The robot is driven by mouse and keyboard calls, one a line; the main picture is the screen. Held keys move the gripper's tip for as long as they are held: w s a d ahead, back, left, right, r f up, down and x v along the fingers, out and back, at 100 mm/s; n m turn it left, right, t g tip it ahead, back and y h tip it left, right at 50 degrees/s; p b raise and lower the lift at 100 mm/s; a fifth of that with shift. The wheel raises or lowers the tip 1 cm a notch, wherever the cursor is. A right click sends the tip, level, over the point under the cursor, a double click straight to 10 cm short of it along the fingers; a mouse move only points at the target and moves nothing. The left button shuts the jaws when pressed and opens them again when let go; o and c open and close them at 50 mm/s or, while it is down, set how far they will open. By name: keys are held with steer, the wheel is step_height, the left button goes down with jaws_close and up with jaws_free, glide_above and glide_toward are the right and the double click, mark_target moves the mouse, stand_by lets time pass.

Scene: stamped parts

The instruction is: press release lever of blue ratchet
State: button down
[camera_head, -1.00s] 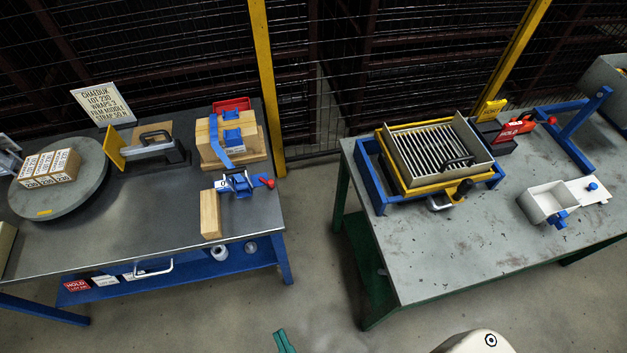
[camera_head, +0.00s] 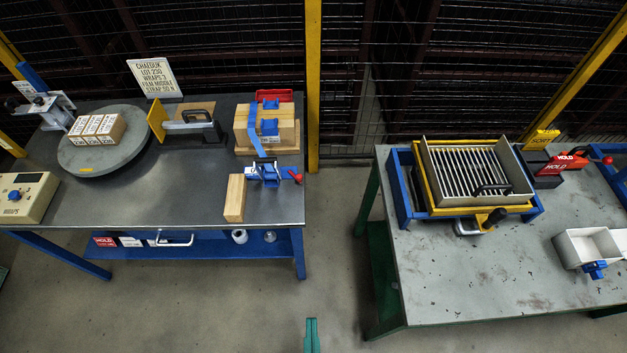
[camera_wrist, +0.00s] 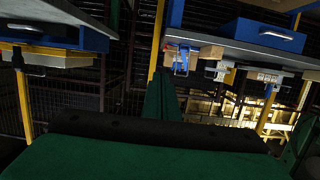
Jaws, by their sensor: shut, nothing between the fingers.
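The blue ratchet (camera_head: 264,173) lies on the left table near its right end, in front of the strapped box. A red handle (camera_head: 295,176) shows at its right side; I cannot tell the release lever apart at this size. My gripper (camera_head: 311,335) shows green fingertips at the bottom edge, in front of the tables and well apart from the ratchet. Its green fingers also show in the wrist view (camera_wrist: 162,97), shut and empty. The ratchet cannot be made out surely in the wrist view.
A wooden block (camera_head: 235,198) lies left of the ratchet. A turntable (camera_head: 70,158) with small boxes and a control box (camera_head: 26,196) stand farther left. A second table (camera_head: 440,280) stands at the right, holding a slatted tray (camera_head: 428,163). Bare floor separates the tables.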

steer(key=w+d+f+m+g, duration=0.1)
steer(key=w+d+f+m, duration=0.15)
steer(key=w+f, duration=0.35)
steer(key=w+d+f+m+g+y, duration=0.1)
steer(key=w+d+f+m, duration=0.15)
steer(key=w+f, duration=0.35)
steer(key=w+d+f+m+g, duration=0.1)
steer(key=w+d+f+m, duration=0.15)
steer(key=w+f, duration=0.4)
steer(key=w+r+m+t+y, duration=0.1)
steer(key=w+r+y, duration=0.2)
steer(key=w, duration=0.6)
steer(key=w+d+r+m+t+y, duration=0.1)
steer(key=w+r+m+t+y, duration=0.1)
steer(key=w+r, duration=0.6)
steer(key=shift+w+d+y, duration=0.3)
steer(key=shift+w+y, duration=0.3)
steer(key=shift+y, duration=0.3)
glide_toward(295, 174)
steer(key=w+d+r, duration=0.3)
steer(key=w+d, duration=0.1)
steer(key=w, duration=0.1)
steer(key=shift+s+a+f, duration=0.15)
steer(key=shift+a, duration=0.4)
steer(key=shift+s+a+f, duration=0.15)
steer(key=shift+a, duration=0.45)
steer(key=shift+s+a+f, duration=0.15)
steer(key=shift+a, duration=0.4)
